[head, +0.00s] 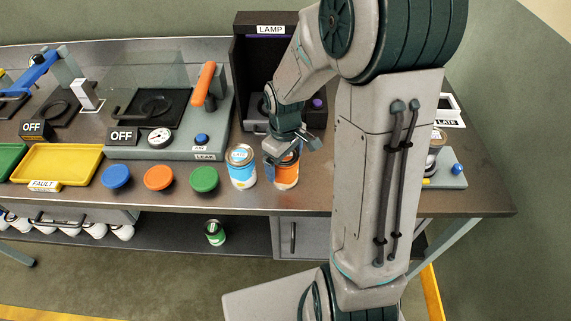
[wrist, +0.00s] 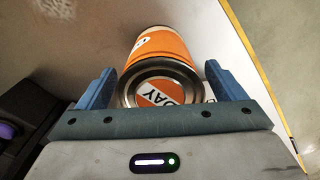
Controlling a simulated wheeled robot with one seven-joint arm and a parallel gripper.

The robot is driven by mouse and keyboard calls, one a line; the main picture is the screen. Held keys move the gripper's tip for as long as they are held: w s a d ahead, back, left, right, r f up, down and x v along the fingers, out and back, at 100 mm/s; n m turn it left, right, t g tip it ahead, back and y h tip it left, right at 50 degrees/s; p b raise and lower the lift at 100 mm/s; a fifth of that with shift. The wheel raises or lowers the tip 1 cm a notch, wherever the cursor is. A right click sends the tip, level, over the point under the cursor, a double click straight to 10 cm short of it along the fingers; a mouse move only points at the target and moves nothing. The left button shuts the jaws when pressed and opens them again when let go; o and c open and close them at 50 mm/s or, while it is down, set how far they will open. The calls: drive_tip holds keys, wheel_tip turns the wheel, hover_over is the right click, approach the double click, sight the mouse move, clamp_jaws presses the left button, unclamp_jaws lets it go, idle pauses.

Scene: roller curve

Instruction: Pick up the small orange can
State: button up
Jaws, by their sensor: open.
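The small orange can (head: 286,175) stands upright on the workbench near its front edge, just right of a blue-labelled can. My gripper (head: 292,150) is above it and hides part of its top. In the wrist view the orange can (wrist: 163,58) lies ahead between the two blue fingers of my gripper (wrist: 162,82), with its round lid facing the palm. The fingers are open, one on each side of the can. Whether either finger touches it I cannot tell.
A blue-labelled can (head: 241,167) stands close on the left. Green (head: 204,179), orange (head: 158,177) and blue (head: 117,176) lids lie further left. The dark lamp booth (head: 250,60) rises behind. A green can (head: 215,232) stands on the lower shelf.

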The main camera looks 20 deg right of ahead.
drive_tip(key=shift+f, duration=0.85)
drive_tip(key=c, duration=1.1)
drive_tip(key=shift+c, duration=0.2)
drive_tip(key=shift+r, duration=0.15)
